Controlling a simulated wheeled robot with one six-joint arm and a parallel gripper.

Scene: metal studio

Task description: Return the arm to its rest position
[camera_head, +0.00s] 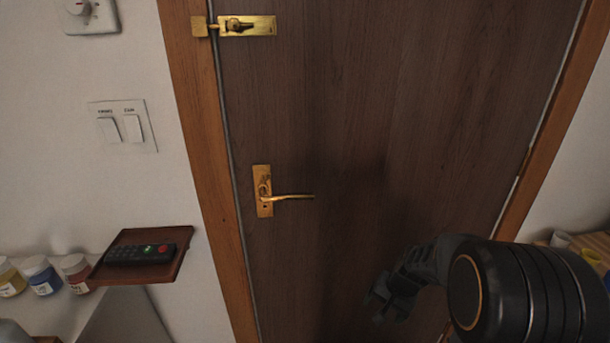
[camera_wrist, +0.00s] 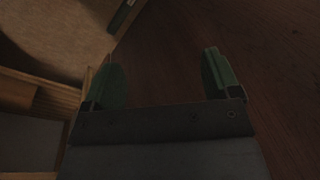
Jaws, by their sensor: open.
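My gripper (camera_wrist: 160,80) is open and empty in the wrist view, with its two green-lined fingers spread apart. In the head view my gripper (camera_head: 385,298) shows dark and small at the lower right, in front of the lower part of the brown door (camera_head: 400,120). My dark arm comes in from the lower right corner. The door appears shut in its wooden frame. The gripper is well below and to the right of the gold door handle (camera_head: 290,197) and appears to touch nothing.
A gold latch (camera_head: 248,26) is at the door's top left. A switch plate (camera_head: 123,126) is on the left wall. A small wooden shelf (camera_head: 170,262) holds a black remote (camera_head: 140,254), beside several paint jars (camera_head: 40,274). Wooden furniture (camera_wrist: 55,85) lies left of the gripper in the wrist view.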

